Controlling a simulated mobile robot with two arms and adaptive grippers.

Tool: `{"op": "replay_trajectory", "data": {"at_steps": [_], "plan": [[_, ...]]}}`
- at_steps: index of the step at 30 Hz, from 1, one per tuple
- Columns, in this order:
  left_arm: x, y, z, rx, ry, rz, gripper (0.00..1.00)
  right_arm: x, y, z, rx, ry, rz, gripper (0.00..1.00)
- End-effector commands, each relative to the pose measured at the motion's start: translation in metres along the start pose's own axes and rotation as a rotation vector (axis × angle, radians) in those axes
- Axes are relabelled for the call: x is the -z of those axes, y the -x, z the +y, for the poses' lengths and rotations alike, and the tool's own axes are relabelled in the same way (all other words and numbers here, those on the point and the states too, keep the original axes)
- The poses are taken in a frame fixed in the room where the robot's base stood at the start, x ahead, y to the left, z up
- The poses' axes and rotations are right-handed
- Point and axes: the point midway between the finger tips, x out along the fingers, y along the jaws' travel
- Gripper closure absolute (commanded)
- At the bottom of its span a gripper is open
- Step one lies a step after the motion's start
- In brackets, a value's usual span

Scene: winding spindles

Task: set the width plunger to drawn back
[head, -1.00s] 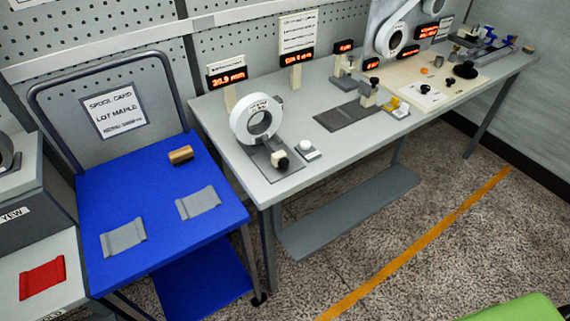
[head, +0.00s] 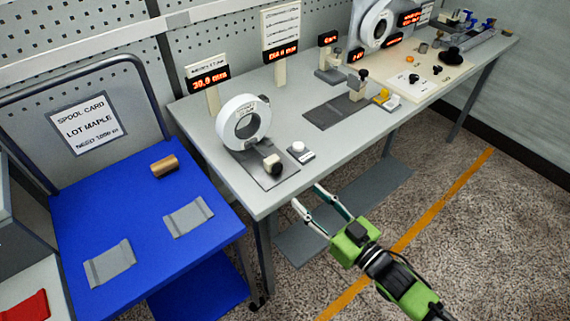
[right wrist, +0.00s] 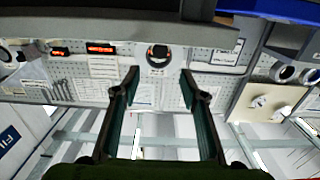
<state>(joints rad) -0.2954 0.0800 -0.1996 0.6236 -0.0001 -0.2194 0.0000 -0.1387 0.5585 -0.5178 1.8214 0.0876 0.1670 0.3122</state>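A white ring-shaped spool (head: 243,123) stands on a dark plate (head: 277,178) at the near left end of the grey bench. In front of it is a cream block with a dark knob (head: 272,164), apparently the width plunger; no label on it is readable, and I cannot tell its setting. A lit display (head: 209,84) reading about 30.9 mm stands behind the spool. My right gripper (head: 308,195) is open and empty, beyond the bench's front edge, right of the block and apart from it. In the right wrist view its two fingers (right wrist: 158,88) are spread. My left gripper is not in view.
A small grey box with a white button (head: 300,151) sits beside the plate. Another plate (head: 335,112) with a cream, dark-knobbed post (head: 358,86) lies farther along the bench. A blue cart (head: 140,205) with a brown cylinder (head: 164,166) stands at left.

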Motion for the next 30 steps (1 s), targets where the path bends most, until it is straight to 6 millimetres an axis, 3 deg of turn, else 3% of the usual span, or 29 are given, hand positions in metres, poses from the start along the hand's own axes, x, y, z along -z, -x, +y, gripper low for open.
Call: {"op": "replay_trajectory", "data": {"at_steps": [5, 19, 24, 30], "plan": [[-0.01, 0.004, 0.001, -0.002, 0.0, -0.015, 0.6, 0.004, -0.018, 0.0, 0.001, -0.001, 0.006, 0.6], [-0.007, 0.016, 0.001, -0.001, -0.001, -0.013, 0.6, 0.004, -0.113, -0.001, 0.001, 0.001, 0.004, 0.6], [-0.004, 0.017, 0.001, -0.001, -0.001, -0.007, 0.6, 0.002, -0.131, 0.0, 0.0, 0.0, 0.002, 0.6], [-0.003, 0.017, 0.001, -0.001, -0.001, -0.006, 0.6, 0.001, -0.137, 0.0, 0.0, 0.0, 0.001, 0.6]]}}
